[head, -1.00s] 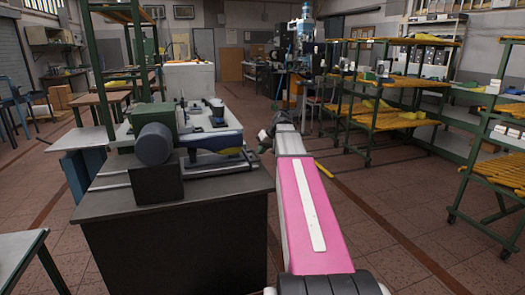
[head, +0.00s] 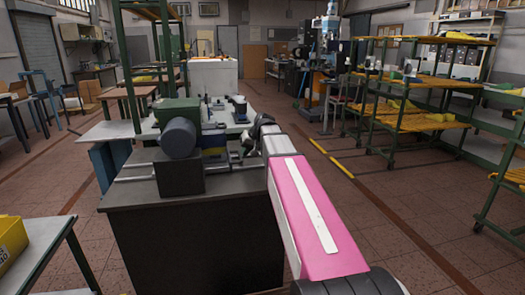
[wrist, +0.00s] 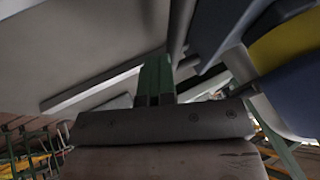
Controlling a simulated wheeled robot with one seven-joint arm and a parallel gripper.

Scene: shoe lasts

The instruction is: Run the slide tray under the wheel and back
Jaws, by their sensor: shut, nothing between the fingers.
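The machine has a green housing (head: 178,112) and a grey round wheel or drum (head: 180,138) above a dark block, on a dark bench. To the right of the drum a low blue and yellow piece (head: 213,150), seemingly on the slide tray, sits above pale rails (head: 133,178). The tray's outline is hard to make out. My gripper (head: 240,153) is at the right end of this piece, low over the bench. In the wrist view its fingers (wrist: 155,78) are shut and empty. A blue and yellow surface (wrist: 290,62) lies close on their right; contact cannot be told.
A white-topped table (head: 105,132) stands behind the machine. A low table with a yellow bin (head: 12,240) is at the front left. Green racks with yellow shelves (head: 420,122) stand to the right. The tiled floor between is open, with yellow bars (head: 330,158) lying on it.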

